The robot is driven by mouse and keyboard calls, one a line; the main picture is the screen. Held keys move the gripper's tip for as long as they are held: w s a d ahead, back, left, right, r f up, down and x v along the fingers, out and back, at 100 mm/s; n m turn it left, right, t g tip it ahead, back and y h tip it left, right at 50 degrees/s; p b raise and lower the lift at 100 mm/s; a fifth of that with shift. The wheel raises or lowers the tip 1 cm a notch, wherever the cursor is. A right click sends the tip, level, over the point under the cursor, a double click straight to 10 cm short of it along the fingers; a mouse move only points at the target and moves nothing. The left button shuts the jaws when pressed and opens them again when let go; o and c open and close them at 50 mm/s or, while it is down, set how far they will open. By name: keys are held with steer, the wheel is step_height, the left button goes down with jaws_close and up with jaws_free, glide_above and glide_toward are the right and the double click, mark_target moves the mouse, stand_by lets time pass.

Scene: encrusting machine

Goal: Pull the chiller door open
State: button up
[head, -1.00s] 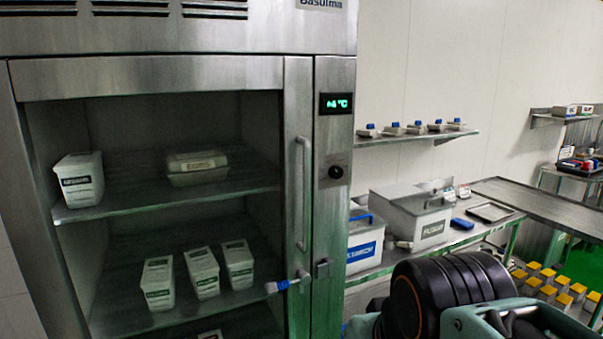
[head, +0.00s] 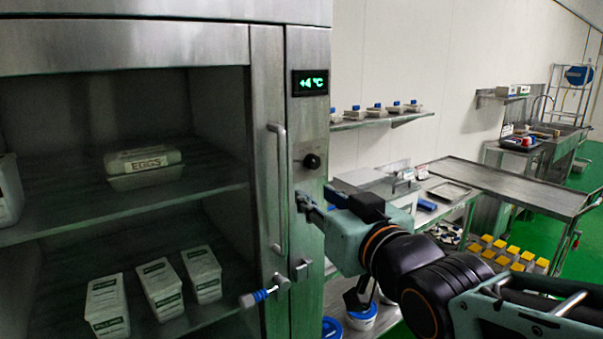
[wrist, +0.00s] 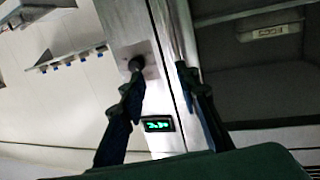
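The chiller door (head: 266,75) is a glass door in a steel frame, and it appears shut. Its upright bar handle (head: 278,190) runs down the right side of the frame. Nothing shows held. The handle is not clearly visible in the wrist view.
Behind the glass, an eggs box (head: 145,162) and several white tubs stand on shelves. A round black knob (head: 312,161) and a green temperature display (head: 310,83) are on the post. Green floor is open at far right.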

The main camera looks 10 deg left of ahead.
mark_target(284, 170)
steer(key=shift+n+y, duration=0.4)
steer(key=shift+y, duration=0.2)
steer(key=shift+s+a+r+p+x, duration=0.25)
steer(key=shift+r+p+x, duration=0.15)
steer(key=shift+x, duration=1.55)
steer(key=shift+s+a+r+p+x, duration=0.15)
steer(key=shift+a+r+p+x, duration=0.25)
steer(key=shift+x, duration=1.55)
steer(key=shift+s+a+r+p+x, duration=0.2)
steer(key=shift+p+x, duration=0.3)
steer(key=shift+x, duration=1.45)
jaws_close()
steer(key=shift+d, duration=0.1)
